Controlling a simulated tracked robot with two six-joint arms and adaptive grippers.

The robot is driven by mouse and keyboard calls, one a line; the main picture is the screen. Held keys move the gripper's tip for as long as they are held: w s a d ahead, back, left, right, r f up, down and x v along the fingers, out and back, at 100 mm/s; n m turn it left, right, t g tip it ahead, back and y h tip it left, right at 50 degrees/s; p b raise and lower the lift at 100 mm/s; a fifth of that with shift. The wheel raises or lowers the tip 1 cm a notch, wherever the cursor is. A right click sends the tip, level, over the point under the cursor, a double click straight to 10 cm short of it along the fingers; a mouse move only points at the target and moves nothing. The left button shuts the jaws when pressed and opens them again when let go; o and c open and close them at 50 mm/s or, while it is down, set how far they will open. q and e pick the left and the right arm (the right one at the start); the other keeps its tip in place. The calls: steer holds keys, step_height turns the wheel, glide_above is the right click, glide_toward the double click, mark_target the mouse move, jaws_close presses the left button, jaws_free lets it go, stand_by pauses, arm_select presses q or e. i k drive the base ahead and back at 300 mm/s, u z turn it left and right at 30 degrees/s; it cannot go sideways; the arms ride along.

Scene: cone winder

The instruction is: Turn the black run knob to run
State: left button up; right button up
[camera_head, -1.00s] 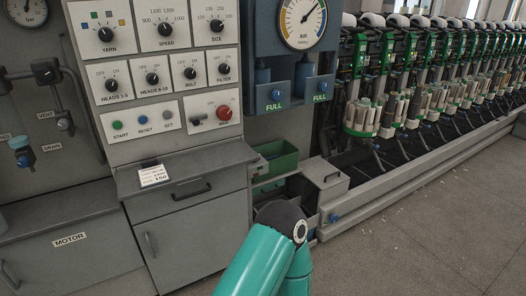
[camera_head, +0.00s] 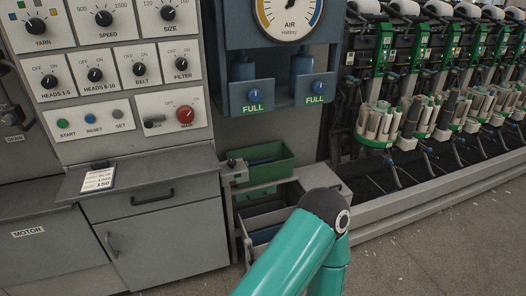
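I see no knob that reads as a run knob. The control panel (camera_head: 140,92) at the left carries several black knobs, among them yarn (camera_head: 36,26), speed (camera_head: 104,18), size (camera_head: 168,13), heads 1-5 (camera_head: 49,81), heads 6-10 (camera_head: 95,75), belt (camera_head: 140,69) and filter (camera_head: 181,64). A red main knob (camera_head: 185,114) sits low on the panel, beside a small dark lock fitting (camera_head: 154,124). A teal link of my arm comes in at the bottom centre. Neither gripper is in view.
Below the panel is a grey ledge holding a paper card (camera_head: 98,179), over a cabinet (camera_head: 160,240). A green bin (camera_head: 262,163) and open drawers stand right of it. An air gauge (camera_head: 289,14) hangs above.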

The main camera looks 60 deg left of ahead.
mark_target(231, 163)
steer(key=z, duration=0.1)
steer(key=i, duration=0.9)
steer(key=u, duration=3.7)
steer(key=i, duration=0.95)
steer(key=z, duration=0.35)
